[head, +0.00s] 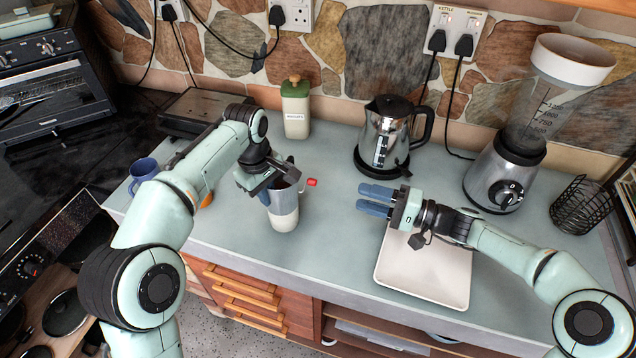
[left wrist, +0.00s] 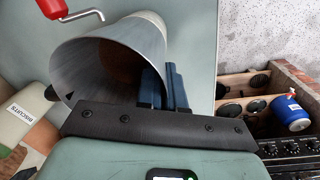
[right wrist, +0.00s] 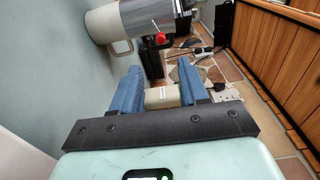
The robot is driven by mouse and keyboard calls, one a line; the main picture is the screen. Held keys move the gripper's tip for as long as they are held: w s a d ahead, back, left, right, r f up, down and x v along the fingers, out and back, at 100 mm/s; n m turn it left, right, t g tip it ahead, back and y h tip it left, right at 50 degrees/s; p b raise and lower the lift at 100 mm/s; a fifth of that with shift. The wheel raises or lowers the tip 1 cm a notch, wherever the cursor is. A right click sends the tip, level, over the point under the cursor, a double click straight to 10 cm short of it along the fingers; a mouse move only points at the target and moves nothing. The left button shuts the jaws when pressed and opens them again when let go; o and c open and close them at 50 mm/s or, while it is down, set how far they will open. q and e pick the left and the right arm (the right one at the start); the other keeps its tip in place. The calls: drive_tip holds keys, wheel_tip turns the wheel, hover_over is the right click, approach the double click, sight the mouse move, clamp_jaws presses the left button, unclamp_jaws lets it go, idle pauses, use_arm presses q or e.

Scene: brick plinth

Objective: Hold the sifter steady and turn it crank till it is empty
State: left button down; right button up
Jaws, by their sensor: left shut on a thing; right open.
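The sifter (head: 284,217) is a cylinder with a metal upper part and a cream lower part, standing upright on the counter. Its red crank knob (head: 312,182) sticks out to the right. The knob also shows in the left wrist view (left wrist: 52,8) and the right wrist view (right wrist: 160,38). My left gripper (head: 268,192) is shut on the sifter at its upper rim (left wrist: 105,50). The sifter's inside is partly visible, but I cannot tell how much it holds. My right gripper (head: 374,201) is open and empty, right of the knob and apart from it, fingers pointing left.
A cream tray (head: 425,282) lies beneath my right gripper. A kettle (head: 385,140), a blender (head: 505,170) and a wire basket (head: 583,205) stand behind and right. The counter between sifter and tray is clear.

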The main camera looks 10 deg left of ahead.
drive_tip(key=w+a+n, duration=0.3)
drive_tip(key=a+n, duration=0.6)
drive_tip(key=a, duration=0.2)
drive_tip(key=shift+w+a, duration=0.2)
drive_tip(key=shift+a, duration=0.2)
clamp_jaws()
